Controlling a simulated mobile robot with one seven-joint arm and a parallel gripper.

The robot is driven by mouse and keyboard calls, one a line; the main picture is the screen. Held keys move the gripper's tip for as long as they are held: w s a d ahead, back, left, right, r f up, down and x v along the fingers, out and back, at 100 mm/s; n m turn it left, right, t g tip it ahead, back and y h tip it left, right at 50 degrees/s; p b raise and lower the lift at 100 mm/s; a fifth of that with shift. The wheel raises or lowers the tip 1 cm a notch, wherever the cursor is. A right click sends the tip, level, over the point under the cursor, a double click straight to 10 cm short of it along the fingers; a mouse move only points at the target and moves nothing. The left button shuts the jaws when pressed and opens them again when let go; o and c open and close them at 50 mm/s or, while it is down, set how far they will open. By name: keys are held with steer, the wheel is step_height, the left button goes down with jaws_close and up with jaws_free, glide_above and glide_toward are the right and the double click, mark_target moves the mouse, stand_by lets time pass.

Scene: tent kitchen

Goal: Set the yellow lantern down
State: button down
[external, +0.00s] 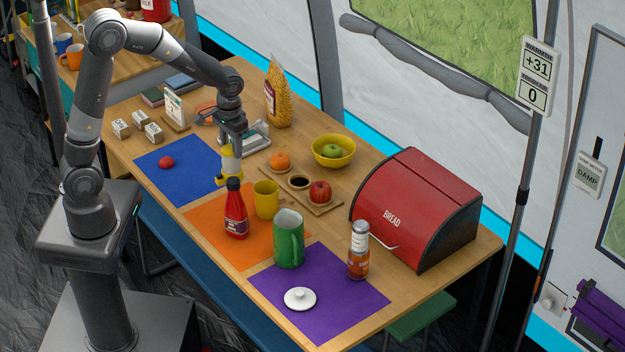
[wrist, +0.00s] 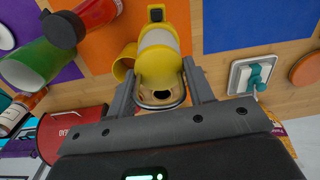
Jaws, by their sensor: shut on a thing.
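The yellow lantern (external: 229,160) has a pale middle band and a wire handle. My gripper (external: 232,143) is shut on it at the handle end. In the wrist view, the lantern (wrist: 159,62) sits between the two fingers of the gripper (wrist: 160,88). In the external view it is near the edges of the blue mat (external: 180,172) and the orange mat (external: 215,238), behind the red sauce bottle (external: 236,222), which hides its lower part. I cannot tell whether its base touches the table.
A yellow mug (external: 266,204) stands close to the lantern's right. A green pitcher (external: 288,245) and purple mat (external: 345,298) are nearer the front. A small board with an orange (external: 280,160) lies to the right. The blue mat has free room around a tomato (external: 167,162).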

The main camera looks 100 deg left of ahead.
steer(key=r, duration=0.5)
steer(key=shift+w+d+r, duration=0.2)
steer(key=shift+w+r, duration=0.05)
steer(key=shift+w, duration=0.1)
steer(key=w+d+m, duration=1.5)
steer(key=w+m, duration=0.1)
steer(key=w, duration=0.1)
steer(key=w+d+m, duration=0.4)
steer(key=d+m, duration=0.5)
steer(key=d, duration=0.5)
steer(key=w+d+m, duration=0.4)
steer(key=d+m, duration=0.5)
steer(key=d, duration=0.5)
steer(key=w+a+f, duration=0.3)
steer(key=a+f, duration=0.1)
steer(key=f, duration=0.4)
steer(key=w+a+f, duration=0.4)
steer(key=f, duration=0.4)
steer(key=shift+a, duration=0.2)
steer(key=shift+f, duration=0.2)
